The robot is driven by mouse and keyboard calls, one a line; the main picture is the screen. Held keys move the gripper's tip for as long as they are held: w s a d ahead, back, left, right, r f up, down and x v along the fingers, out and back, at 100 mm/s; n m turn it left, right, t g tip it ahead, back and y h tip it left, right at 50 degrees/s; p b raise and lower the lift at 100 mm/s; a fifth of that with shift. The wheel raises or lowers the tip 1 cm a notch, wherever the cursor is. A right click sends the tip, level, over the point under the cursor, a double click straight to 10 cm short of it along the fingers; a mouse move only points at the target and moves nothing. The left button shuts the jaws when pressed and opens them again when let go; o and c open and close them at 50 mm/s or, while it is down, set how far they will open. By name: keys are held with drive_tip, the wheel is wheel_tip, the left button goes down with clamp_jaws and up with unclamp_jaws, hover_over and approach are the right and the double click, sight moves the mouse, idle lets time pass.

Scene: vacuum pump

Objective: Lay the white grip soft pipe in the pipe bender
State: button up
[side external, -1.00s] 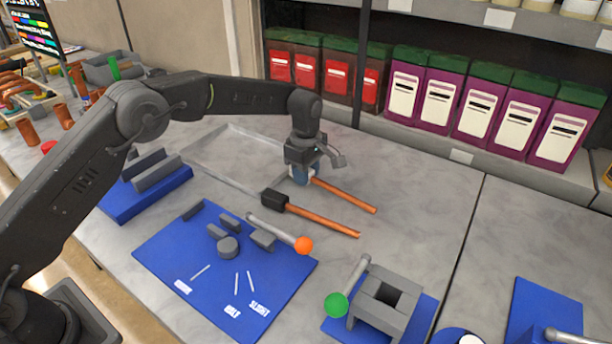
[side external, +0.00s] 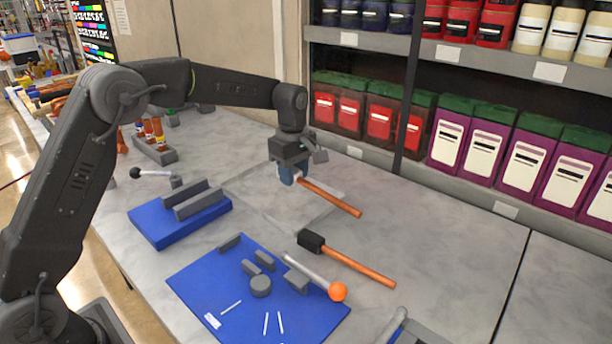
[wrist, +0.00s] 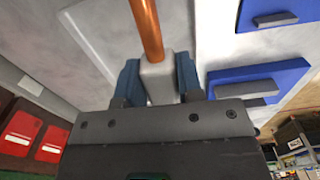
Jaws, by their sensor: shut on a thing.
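The white grip soft pipe is a copper rod (side external: 335,200) with a pale block-shaped grip (wrist: 158,80). My gripper (side external: 291,174) is shut on that grip, which sits between its blue fingers in the wrist view (wrist: 158,82). The pipe is held above the pale tray area and points toward the lower right in the side view. The pipe bender is a blue plate (side external: 205,280) with a grey round post (side external: 260,286), several grey blocks and a lever (side external: 308,268) ending in an orange ball. It lies in front of my gripper, apart from the pipe.
A second copper pipe (side external: 362,268) with a black grip lies on the bench just beyond the orange ball. A blue base (side external: 165,228) with two grey bars stands left of the bender. Shelves with purple boxes (side external: 490,150) line the back. Bench right of the pipes is clear.

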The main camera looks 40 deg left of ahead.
hover_over(244, 258)
wheel_tip(244, 258, down, 2)
drive_tip(key=shift+d+f+n+h, duration=0.1)
drive_tip(key=shift+f+n+h, duration=0.05)
drive_tip(key=shift+n+h, duration=0.15)
drive_tip(key=shift+f, duration=0.1)
drive_tip(key=shift+f, duration=3.75)
drive_tip(key=o, duration=1.1)
